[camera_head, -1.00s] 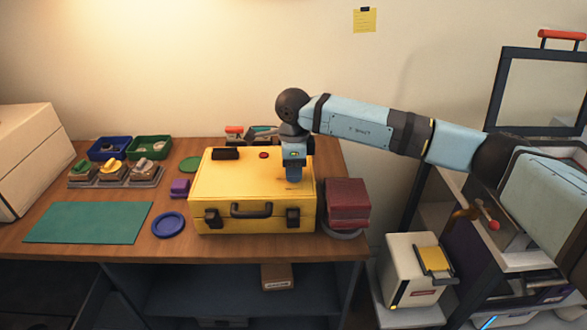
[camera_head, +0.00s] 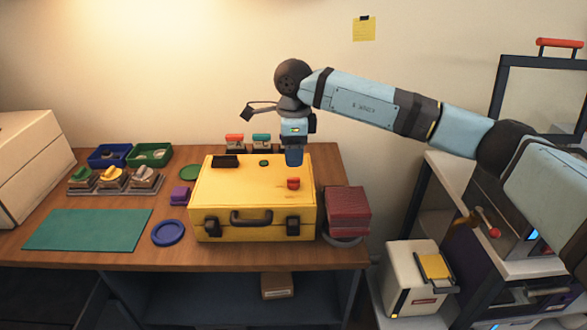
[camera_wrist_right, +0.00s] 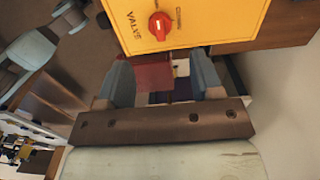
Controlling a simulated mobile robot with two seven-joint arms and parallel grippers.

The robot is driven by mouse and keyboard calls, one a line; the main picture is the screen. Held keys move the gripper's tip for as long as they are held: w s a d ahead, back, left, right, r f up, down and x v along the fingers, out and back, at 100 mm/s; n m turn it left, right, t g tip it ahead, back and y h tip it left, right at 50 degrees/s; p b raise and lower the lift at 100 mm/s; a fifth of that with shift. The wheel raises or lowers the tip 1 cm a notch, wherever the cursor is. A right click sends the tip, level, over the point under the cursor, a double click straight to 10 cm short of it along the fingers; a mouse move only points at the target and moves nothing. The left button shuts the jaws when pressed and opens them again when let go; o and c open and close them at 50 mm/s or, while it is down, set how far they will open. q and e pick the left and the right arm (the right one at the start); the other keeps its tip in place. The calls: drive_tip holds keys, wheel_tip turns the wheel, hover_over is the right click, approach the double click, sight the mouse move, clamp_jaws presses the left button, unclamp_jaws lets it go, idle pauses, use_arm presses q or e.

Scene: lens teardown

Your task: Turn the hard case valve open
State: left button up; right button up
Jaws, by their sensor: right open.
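The yellow hard case (camera_head: 236,186) lies closed on the wooden table. Its red valve knob (camera_head: 293,183) stands on the right part of the lid. The knob also shows in the right wrist view (camera_wrist_right: 160,26), with a white mark on it and the printed word VALVE beside it. A small round green spot (camera_head: 264,163) sits on the lid near its back. My right gripper (camera_head: 294,160) hangs above the lid behind the knob, apart from it. Its fingers are spread and empty in the right wrist view (camera_wrist_right: 163,80). My left gripper is not in view.
A dark red block (camera_head: 348,205) stands right of the case. A blue dish (camera_head: 169,232), purple block (camera_head: 180,196) and green mat (camera_head: 88,229) lie left. Colored trays (camera_head: 150,152) stand farther back. Small items (camera_head: 234,142) stand behind the case.

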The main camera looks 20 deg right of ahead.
wheel_tip(320, 180, up, 6)
idle(0.5)
